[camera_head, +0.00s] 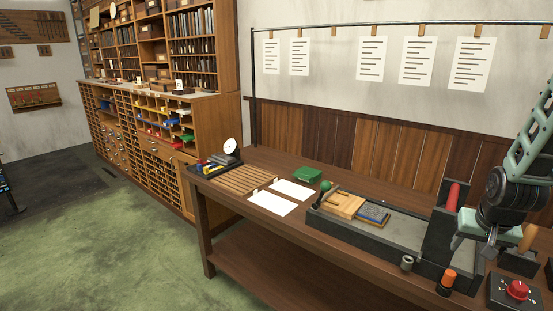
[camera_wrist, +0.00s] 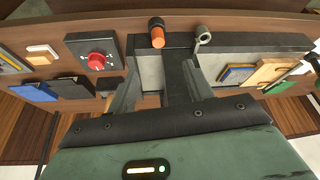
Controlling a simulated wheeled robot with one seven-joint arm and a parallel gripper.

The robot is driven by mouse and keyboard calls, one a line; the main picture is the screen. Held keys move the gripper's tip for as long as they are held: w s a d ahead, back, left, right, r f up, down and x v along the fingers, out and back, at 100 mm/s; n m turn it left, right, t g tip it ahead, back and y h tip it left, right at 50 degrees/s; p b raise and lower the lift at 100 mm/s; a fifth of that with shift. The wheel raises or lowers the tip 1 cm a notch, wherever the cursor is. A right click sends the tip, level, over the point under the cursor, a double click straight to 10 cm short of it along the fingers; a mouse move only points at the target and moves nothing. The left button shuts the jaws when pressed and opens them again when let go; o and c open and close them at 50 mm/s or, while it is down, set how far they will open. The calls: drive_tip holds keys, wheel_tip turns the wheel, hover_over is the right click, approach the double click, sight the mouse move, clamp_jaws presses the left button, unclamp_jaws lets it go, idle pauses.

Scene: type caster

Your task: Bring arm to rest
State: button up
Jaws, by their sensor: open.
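My arm comes in at the right edge of the head view, bent over the right end of the wooden bench (camera_head: 340,211). Its green wrist hangs above the dark press-like machine (camera_head: 400,240), and the fingers are hard to make out there. In the wrist view my gripper (camera_wrist: 162,72) has its two grey fingers spread apart with nothing held between them. Beyond the fingertips are an orange-topped cylinder (camera_wrist: 157,37) and a grey ring-shaped cup (camera_wrist: 203,38).
A control box with a red knob (camera_head: 517,290) sits at the bench's front right. A wooden block (camera_head: 343,205) and blue pad (camera_head: 373,214) lie on the machine bed. White sheets (camera_head: 272,204) and a slatted tray (camera_head: 234,180) lie left. Green floor is clear.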

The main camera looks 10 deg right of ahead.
drive_tip(key=a+r+n+y, duration=0.2)
drive_tip(key=a+n, duration=0.1)
drive_tip(key=a, duration=0.9)
drive_tip(key=a+r+n+y, duration=0.15)
drive_tip(key=a+n, duration=0.25)
drive_tip(key=a, duration=0.8)
drive_tip(key=s+a+r+n+g, duration=0.3)
drive_tip(key=s+a+n, duration=0.5)
drive_tip(key=s+a, duration=0.7)
drive_tip(key=shift+s+a+r+g+b, duration=0.25)
drive_tip(key=shift+s+b, duration=0.2)
drive_tip(key=shift+s, duration=0.75)
